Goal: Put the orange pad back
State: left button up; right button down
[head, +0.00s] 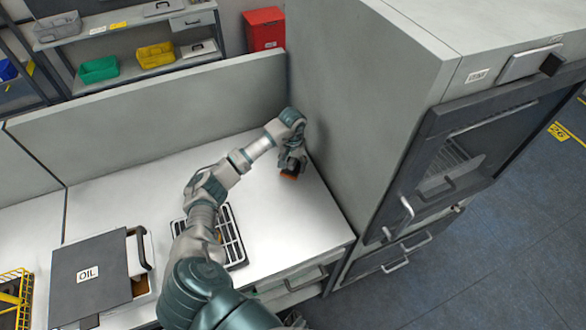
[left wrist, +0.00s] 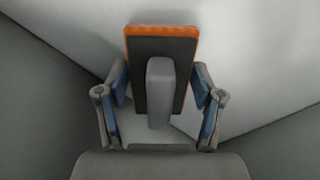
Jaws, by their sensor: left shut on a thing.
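The orange pad (head: 289,175) is at the far right corner of the white worktop, below my left gripper (head: 292,162). Only a small orange part shows in the head view. In the left wrist view the pad (left wrist: 161,32) is a dark plate with an orange edge and a grey handle (left wrist: 160,88). The fingers of my left gripper (left wrist: 161,105) stand on both sides of the handle, shut on the pad. I cannot tell whether the pad touches the worktop. My right gripper is not in view.
A tall grey cabinet (head: 360,110) stands close on the right, and a low grey wall (head: 150,120) runs behind. A black slotted rack (head: 233,240) lies under my left arm. An OIL box (head: 90,265) is at the left. The worktop (head: 300,215) is clear in front of the gripper.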

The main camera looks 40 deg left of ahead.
pick_arm(q)
jog(key=shift+s+d+f, duration=0.1)
jog(key=shift+d+f, duration=0.05)
jog(key=shift+f, duration=0.45)
jog(key=shift+d+f, duration=0.15)
jog(key=shift+f, duration=0.4)
jog(key=shift+d+r, duration=0.1)
jog(key=shift+d, duration=0.15)
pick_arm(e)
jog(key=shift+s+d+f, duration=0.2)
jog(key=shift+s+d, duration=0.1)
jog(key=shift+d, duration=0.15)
pick_arm(q)
jog(key=o, duration=1.3)
jog(key=shift+a, duration=0.15)
jog(key=shift+a+f, duration=0.25)
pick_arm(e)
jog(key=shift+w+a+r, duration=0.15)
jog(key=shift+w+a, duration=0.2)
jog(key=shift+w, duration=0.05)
pick_arm(q)
jog(key=shift+d, duration=0.1)
